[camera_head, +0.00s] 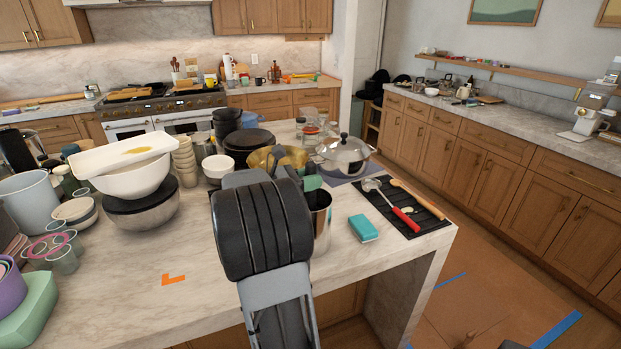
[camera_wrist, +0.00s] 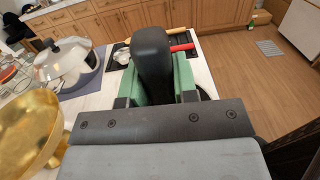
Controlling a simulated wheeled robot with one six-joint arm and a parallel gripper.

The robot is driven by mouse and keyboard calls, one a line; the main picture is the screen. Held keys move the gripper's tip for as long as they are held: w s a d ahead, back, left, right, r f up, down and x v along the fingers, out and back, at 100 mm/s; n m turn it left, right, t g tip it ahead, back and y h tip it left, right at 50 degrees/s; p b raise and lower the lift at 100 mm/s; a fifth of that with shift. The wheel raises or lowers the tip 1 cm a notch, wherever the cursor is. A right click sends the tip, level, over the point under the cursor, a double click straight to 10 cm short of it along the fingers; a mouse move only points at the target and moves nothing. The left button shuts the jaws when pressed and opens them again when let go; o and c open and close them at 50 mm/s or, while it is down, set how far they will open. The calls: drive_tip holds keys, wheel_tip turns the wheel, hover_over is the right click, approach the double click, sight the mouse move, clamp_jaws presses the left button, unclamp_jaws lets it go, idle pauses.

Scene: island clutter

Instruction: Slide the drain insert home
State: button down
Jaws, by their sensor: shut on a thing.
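My gripper (camera_wrist: 153,88) has green fingers shut on a black, rounded upright piece (camera_wrist: 152,50), which looks like the handle of the drain insert. The rest of the insert is hidden below the fingers and my wrist. In the head view, my arm covers most of my gripper, and only a green finger (camera_head: 312,183) shows. A tall steel pot (camera_head: 322,222) stands on the island just under and right of that finger. Its mouth is mostly hidden. I cannot tell how far the insert sits in it.
A brass bowl (camera_wrist: 25,128) and a lidded steel pot (camera_head: 345,155) stand beside my gripper. A dark mat (camera_head: 428,220) holds a red-handled ladle (camera_head: 404,218). A teal sponge (camera_head: 363,228) lies near the pot.

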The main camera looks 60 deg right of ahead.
drive_tip(key=shift+f+b, duration=0.4)
drive_tip(key=shift+f, duration=0.4)
drive_tip(key=c, duration=0.8)
unclamp_jaws()
drive_tip(key=b+v, duration=0.1)
drive_tip(key=v, duration=1.3)
drive_tip(key=shift+d+r, duration=0.1)
